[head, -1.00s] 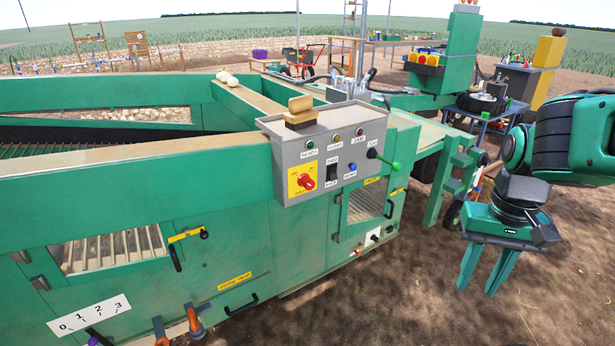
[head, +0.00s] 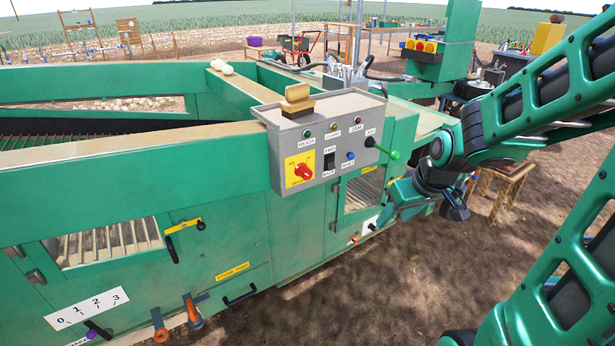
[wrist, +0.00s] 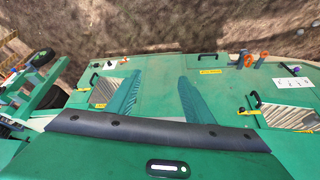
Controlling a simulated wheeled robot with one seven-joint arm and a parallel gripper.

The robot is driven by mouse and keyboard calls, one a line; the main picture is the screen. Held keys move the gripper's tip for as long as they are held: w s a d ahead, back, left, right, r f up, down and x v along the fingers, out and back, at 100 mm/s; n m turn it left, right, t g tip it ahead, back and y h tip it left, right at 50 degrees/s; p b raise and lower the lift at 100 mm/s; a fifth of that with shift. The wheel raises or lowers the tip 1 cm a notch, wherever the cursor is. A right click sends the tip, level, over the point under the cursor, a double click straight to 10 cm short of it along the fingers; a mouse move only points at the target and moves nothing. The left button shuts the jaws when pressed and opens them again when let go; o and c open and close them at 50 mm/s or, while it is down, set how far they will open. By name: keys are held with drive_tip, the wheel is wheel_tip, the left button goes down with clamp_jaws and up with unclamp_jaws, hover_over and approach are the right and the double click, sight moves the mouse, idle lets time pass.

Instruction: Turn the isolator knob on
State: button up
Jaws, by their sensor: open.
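The isolator knob (head: 303,171) is red and sits on a yellow plate (head: 292,180) at the lower left of the grey control box (head: 335,125). The knob's exact pointer setting is too small to read. My gripper (head: 382,218) is to the right of the box and lower than it, clear of the knob. In the wrist view its two green fingers (wrist: 160,92) are spread apart with nothing between them, over the green machine side. The knob does not show clearly in the wrist view.
The box also carries lamps, a black switch (head: 329,161), a blue button (head: 350,156) and a green-tipped lever (head: 394,155) jutting right. A wooden block (head: 297,101) lies on top. The green machine (head: 130,190) fills the left. Bare soil (head: 400,290) lies in front.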

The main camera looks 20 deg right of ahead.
drive_tip(key=w+a+f+n+t+y, duration=0.1)
drive_tip(key=w+a+n+t, duration=0.1)
drive_tip(key=w+a, duration=0.3)
drive_tip(key=w+a+f+n+t+y, duration=0.1)
drive_tip(key=w+a+t, duration=0.1)
drive_tip(key=w, duration=0.5)
drive_tip(key=t+y, duration=0.2)
drive_tip(key=t, duration=0.2)
approach(309, 174)
drive_tip(key=x, duration=1)
drive_tip(key=shift+a, duration=0.1)
